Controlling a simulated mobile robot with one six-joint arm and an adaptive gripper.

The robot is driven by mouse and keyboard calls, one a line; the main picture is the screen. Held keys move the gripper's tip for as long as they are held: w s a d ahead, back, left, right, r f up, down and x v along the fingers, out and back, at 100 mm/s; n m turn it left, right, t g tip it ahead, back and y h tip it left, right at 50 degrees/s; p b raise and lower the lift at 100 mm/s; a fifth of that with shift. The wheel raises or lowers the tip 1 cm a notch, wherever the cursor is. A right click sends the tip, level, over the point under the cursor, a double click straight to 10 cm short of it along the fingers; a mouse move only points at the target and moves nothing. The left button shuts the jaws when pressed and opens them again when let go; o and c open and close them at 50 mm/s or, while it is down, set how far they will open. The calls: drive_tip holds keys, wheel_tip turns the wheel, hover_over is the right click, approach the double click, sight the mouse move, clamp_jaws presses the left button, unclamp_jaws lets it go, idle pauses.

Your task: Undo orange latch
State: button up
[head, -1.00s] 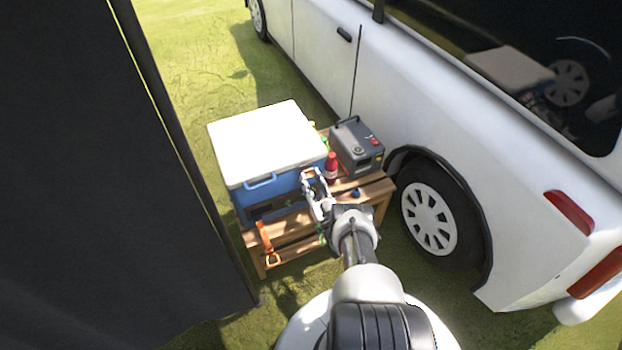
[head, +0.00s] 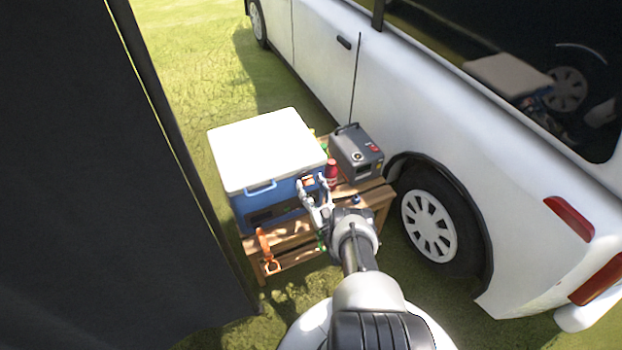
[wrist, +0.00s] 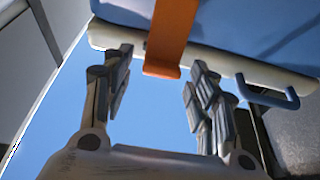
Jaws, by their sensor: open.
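The cooler (head: 262,145) has a white lid and a blue body and stands on a wooden bench. In the wrist view, the orange latch (wrist: 171,35) is a flat strip crossing the cooler's pale rim, its free end toward my gripper. My gripper (head: 312,186) is open at the cooler's right side. In the wrist view, its fingers (wrist: 162,60) stand apart on either side of the latch's end. The latch appears between them with gaps on both sides; I cannot tell the exact depth. In the head view, the latch is mostly hidden by my fingers.
A red bottle (head: 331,173) stands close beside my gripper, with a grey power box (head: 355,152) behind it. An orange tool (head: 265,248) hangs at the front of the bench (head: 292,232). A white van (head: 450,110) is at right, a dark panel (head: 80,180) at left.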

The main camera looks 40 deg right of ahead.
wheel_tip(320, 180, up, 10)
drive_tip(key=shift+f, duration=0.15)
idle(0.3)
